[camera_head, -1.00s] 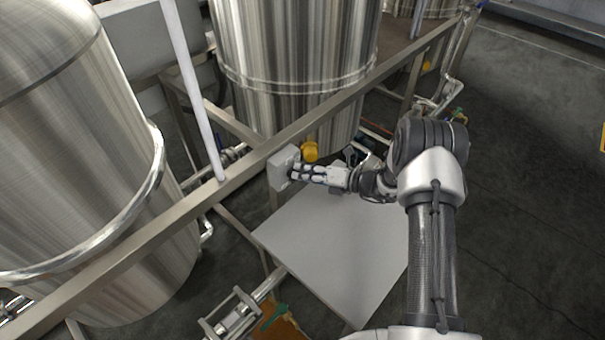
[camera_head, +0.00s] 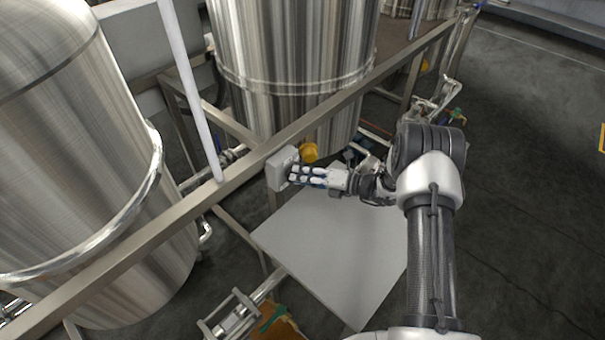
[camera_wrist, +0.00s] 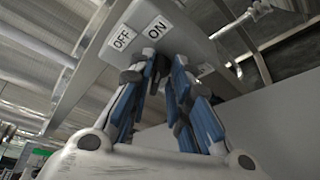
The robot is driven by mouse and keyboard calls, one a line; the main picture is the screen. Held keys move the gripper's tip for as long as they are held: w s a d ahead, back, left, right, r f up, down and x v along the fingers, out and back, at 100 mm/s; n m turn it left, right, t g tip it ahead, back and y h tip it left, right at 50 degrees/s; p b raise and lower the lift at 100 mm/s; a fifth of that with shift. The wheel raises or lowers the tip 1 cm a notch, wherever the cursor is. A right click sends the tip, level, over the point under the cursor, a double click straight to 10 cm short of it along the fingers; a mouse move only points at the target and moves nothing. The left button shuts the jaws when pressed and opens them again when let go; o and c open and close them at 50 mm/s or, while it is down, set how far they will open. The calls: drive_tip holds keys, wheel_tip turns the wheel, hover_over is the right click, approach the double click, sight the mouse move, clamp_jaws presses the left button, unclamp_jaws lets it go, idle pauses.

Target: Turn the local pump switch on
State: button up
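The local pump switch is a pale grey box (camera_head: 281,170) on the metal frame rail, left of my gripper in the head view. In the wrist view its face (camera_wrist: 185,40) carries an OFF label (camera_wrist: 124,38) and an ON label (camera_wrist: 157,27), both tilted. My gripper (camera_wrist: 162,65) reaches up to this face, with its fingertips just below the labels. A gap shows between the two blue-padded fingers, narrowing toward the tips. The fingertips cover the switch's knob or lever, so its position and whether it is gripped cannot be told. The gripper also shows in the head view (camera_head: 295,176).
The metal rail (camera_head: 330,120) runs diagonally past the box. Large steel tanks (camera_head: 290,60) stand behind it and at the left (camera_head: 80,170). A grey flat panel (camera_head: 335,250) lies below my arm. A yellow part (camera_head: 309,152) sits close behind the box. Open floor lies right.

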drive_tip(key=shift+o, duration=0.6)
drive_tip(key=shift+w+a+r, duration=0.1)
drive_tip(key=shift+a, duration=0.05)
drive_tip(key=v, duration=1.2)
drive_tip(key=shift+r, duration=0.1)
